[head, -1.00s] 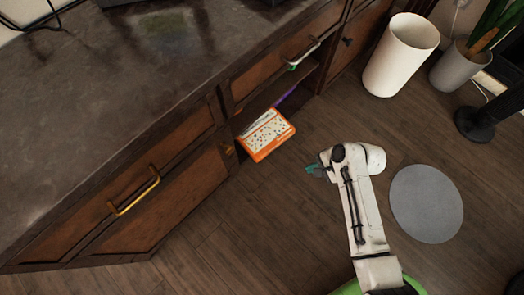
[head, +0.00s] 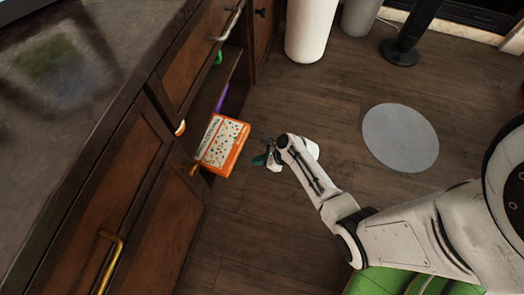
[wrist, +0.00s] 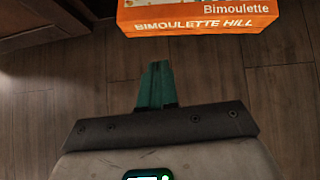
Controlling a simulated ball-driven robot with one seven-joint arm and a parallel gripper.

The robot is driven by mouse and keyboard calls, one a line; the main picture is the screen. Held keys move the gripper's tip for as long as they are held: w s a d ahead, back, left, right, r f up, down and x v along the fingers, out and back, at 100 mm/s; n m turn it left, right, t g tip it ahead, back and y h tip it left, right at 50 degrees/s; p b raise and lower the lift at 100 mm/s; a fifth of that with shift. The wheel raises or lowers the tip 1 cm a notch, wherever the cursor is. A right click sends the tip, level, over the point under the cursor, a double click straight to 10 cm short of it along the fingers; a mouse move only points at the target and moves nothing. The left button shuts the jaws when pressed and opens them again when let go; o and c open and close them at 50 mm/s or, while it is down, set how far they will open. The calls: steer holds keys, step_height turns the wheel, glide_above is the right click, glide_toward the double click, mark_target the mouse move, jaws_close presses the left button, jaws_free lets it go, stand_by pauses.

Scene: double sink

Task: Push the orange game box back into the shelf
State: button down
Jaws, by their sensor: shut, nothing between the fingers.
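The orange game box (head: 223,145) sticks out of the open shelf (head: 214,88) in the wooden cabinet, its outer end over the floor side. Its top is white with small dark marks. In the wrist view the box's orange side (wrist: 200,23), printed "BIMOULETTE HILL", shows at the top. My gripper (head: 260,158) is just right of the box in the head view, apart from it. Its teal fingers (wrist: 157,86) are closed together and point at the box with a gap of floor between. Nothing is held.
A purple item (head: 221,97) and a green item (head: 218,58) are inside the shelf. A white bin (head: 309,28) stands beyond. A round grey mat (head: 400,137) lies on the floor to the right. The wooden floor around my gripper is clear.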

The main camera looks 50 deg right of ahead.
mark_target(233, 161)
steer(key=w+a+f+b, duration=0.1)
steer(key=w, duration=0.1)
steer(key=w+f+b, duration=0.1)
steer(key=w, duration=0.1)
steer(key=w+a+f+b, duration=0.1)
steer(key=w, duration=0.1)
steer(key=shift+w+a+f+b, duration=0.1)
steer(key=shift+a+f+b, duration=0.2)
steer(key=shift+b, duration=0.1)
steer(key=shift+w+a+r, duration=0.1)
steer(key=shift+w+a, duration=0.05)
steer(key=shift+w, duration=0.15)
